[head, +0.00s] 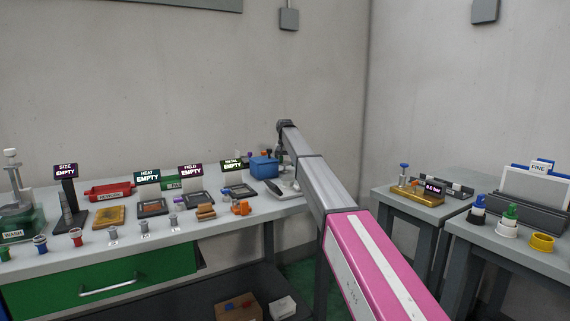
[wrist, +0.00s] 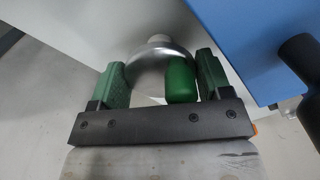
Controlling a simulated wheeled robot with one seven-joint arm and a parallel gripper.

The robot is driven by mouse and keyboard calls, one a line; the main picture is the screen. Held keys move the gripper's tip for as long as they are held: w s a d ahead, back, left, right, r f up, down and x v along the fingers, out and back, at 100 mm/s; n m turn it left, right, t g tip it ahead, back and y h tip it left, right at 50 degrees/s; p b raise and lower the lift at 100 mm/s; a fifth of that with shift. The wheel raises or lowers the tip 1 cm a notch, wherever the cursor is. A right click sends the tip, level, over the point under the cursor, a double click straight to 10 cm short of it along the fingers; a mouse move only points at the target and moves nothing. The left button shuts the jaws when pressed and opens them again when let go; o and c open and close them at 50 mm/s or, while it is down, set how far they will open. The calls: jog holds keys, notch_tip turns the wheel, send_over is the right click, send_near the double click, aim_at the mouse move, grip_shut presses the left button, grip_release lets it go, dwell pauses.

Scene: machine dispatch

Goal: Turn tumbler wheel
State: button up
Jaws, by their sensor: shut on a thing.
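In the wrist view, the green-padded fingers of my gripper (wrist: 163,80) stand on either side of a round silver wheel (wrist: 150,66) and are shut on it. A green, rounded knob (wrist: 181,80) shows in front of the wheel, between the fingers, closer to the right one. A blue body (wrist: 255,45) lies to the right in the wrist view. In the head view, a blue box (head: 263,167) stands at the right end of the long bench. My arm reaches there, and it hides the wheel and my gripper.
A dark rounded bar (wrist: 301,55) is close on the right in the wrist view. The long bench (head: 75,262) carries trays, small signs and several coloured jars. Two smaller tables stand at right, with a brass-coloured stand (head: 417,196) and a yellow ring (head: 541,242).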

aim_at(285, 162)
jog(key=m, duration=0.5)
jog(key=shift+a, duration=0.1)
jog(key=shift+m, duration=0.3)
dwell(0.4)
jog(key=o, duration=0.9)
notch_tip(285, 162, up, 11)
jog(key=shift+f, duration=0.1)
